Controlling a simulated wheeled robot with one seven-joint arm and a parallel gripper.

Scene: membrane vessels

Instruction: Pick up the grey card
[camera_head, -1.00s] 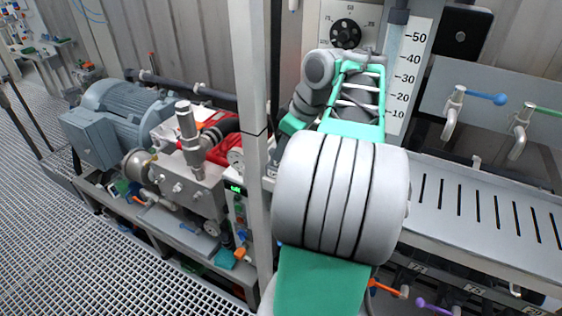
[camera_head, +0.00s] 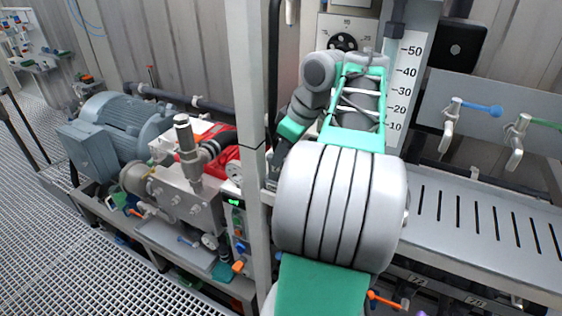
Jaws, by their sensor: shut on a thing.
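My gripper (camera_head: 277,166) shows only as a small dark part beside the post, below the green wrist band. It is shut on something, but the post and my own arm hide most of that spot. I cannot make out the grey card anywhere in the view, nor what is between the fingers.
A grey upright post (camera_head: 247,140) stands close left of the gripper. Left of it are a blue-grey motor (camera_head: 118,130) and a pump (camera_head: 180,195) on a skid. At right are a slotted metal shelf (camera_head: 475,215), a blue-handled valve (camera_head: 455,120) and a flow scale (camera_head: 405,85).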

